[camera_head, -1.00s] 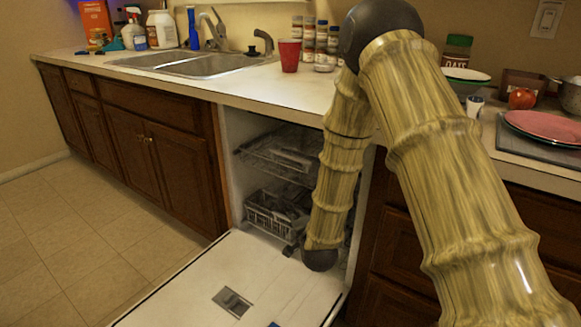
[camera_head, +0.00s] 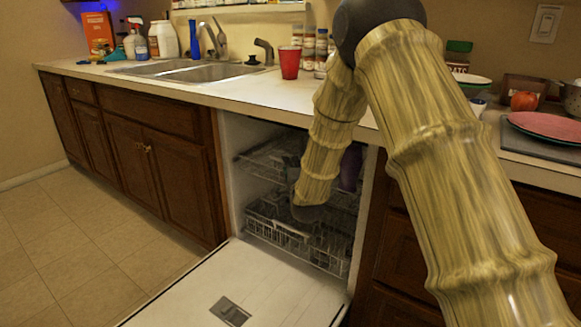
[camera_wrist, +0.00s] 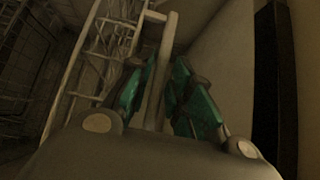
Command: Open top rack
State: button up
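The dishwasher's top rack (camera_head: 258,165) is a wire rack inside the open cavity, partly hidden by my arm. In the wrist view, pale rack wires (camera_wrist: 88,60) run along the left. My gripper (camera_wrist: 167,66) shows there with its two teal fingers apart, on either side of a pale upright bar (camera_wrist: 160,50). I cannot tell whether the fingers touch that bar, or which part of the rack it belongs to. In the head view my arm reaches into the cavity, and my gripper is hidden behind its lower link.
The dishwasher door (camera_head: 265,280) lies folded down in front. The lower rack (camera_head: 270,228) is inside, below the top rack. Wooden cabinets (camera_head: 150,155) flank the opening. A red cup (camera_head: 289,62) stands on the counter above. The floor at left is clear.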

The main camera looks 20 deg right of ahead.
jog(key=shift+w+d, duration=0.15)
jog(key=shift+w, duration=1.2)
grip_shut()
jog(key=shift+s, duration=0.1)
